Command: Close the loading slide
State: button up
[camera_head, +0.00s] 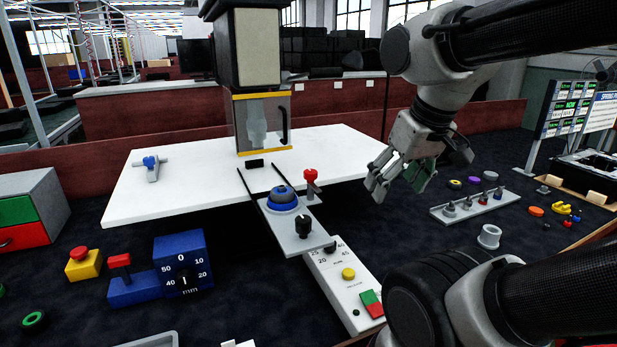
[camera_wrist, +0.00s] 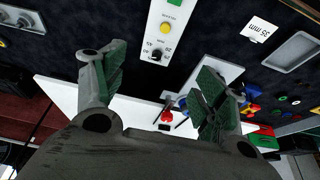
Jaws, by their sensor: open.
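The loading slide (camera_head: 293,246) is a light grey plate in the head view, pulled out on dark rails in front of the press (camera_head: 262,120). It carries a round blue fixture (camera_head: 283,199) and, near its front end, an upright black knob (camera_head: 303,227). A red-topped lever (camera_head: 311,180) stands beside the slide. My gripper (camera_head: 396,180) is open and empty, held above and to the right of the slide, apart from it. In the wrist view my gripper's (camera_wrist: 163,75) two green-padded fingers are spread. Part of a grey plate shows behind the right finger.
A control panel (camera_head: 343,289) with a yellow button and a green-red switch stands in front of the slide. A blue dial box (camera_head: 183,262) is on the left. A grey strip with several pegs (camera_head: 473,207) lies on the right. The white table (camera_head: 205,180) is mostly clear.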

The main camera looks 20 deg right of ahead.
aim_at(300, 208)
jog(key=k+j, duration=0.3)
jog(key=j, duration=0.15)
jog(key=k+j, duration=0.25)
jog(key=j, duration=0.25)
jog(key=z, duration=0.05)
